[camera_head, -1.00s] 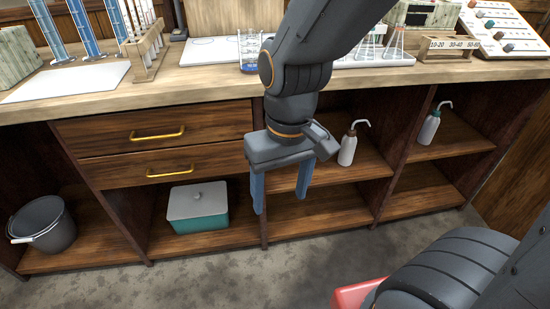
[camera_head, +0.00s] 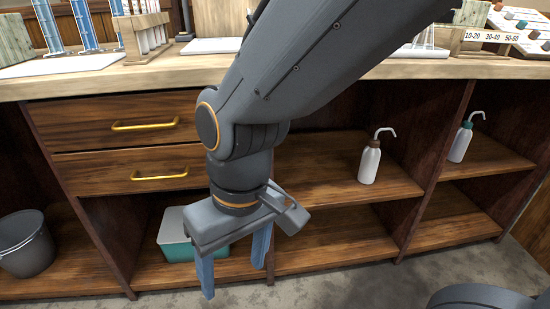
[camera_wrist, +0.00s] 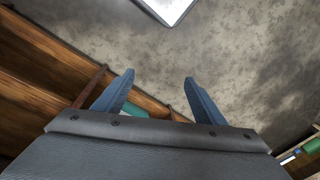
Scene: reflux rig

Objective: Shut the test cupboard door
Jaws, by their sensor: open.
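No door that I can make out as the test cupboard door shows in the head view or the wrist view. The wooden bench (camera_head: 330,224) in front of me has open shelves below its top. My gripper (camera_head: 233,277) points down in front of the shelves, with its two blue fingers apart and nothing between them. In the wrist view my gripper (camera_wrist: 158,82) is open over grey floor and the slanting shelf edges. My arm hides the middle of the bench.
Two shut drawers (camera_head: 120,171) with brass handles are at left. A grey bucket (camera_head: 25,245) and a teal box (camera_head: 178,248) stand low. Wash bottles (camera_head: 370,162) stand on the right shelves. Racks (camera_head: 142,40) stand on the worktop. Grey floor (camera_head: 350,285) lies in front.

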